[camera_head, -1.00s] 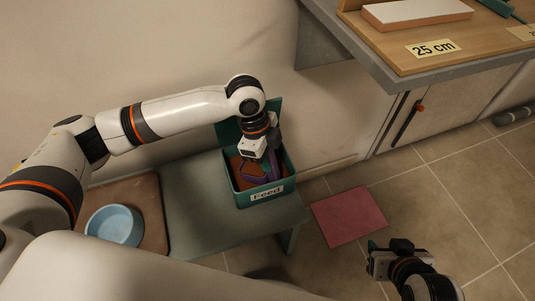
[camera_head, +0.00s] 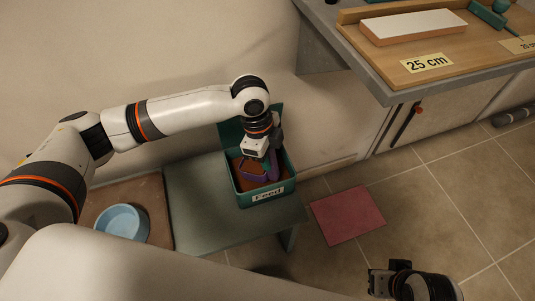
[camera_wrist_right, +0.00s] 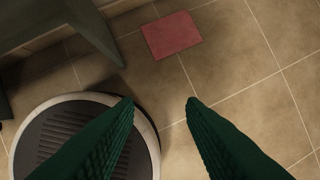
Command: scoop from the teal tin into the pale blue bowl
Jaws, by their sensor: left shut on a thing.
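The teal tin (camera_head: 242,200), labelled "Feed", stands open on a low grey-green bench, its lid raised at the back and brown feed (camera_head: 238,168) inside. My left gripper (camera_head: 268,160) reaches down into the tin, shut on a purple scoop (camera_head: 259,179). The scoop is inside the tin, partly hidden by the gripper; I cannot tell how much feed it holds. The pale blue bowl (camera_head: 121,221) stands left of the tin on a brown mat; I cannot make out anything in it. My right gripper (camera_wrist_right: 160,103) is open and empty above the floor.
The brown mat (camera_head: 155,195) lies beside the bare stretch of bench (camera_head: 205,205). A pink-red square (camera_head: 347,214) lies on the tiled floor. At the upper right, a counter holds a wooden board (camera_head: 400,52) with a pale block and a "25 cm" label.

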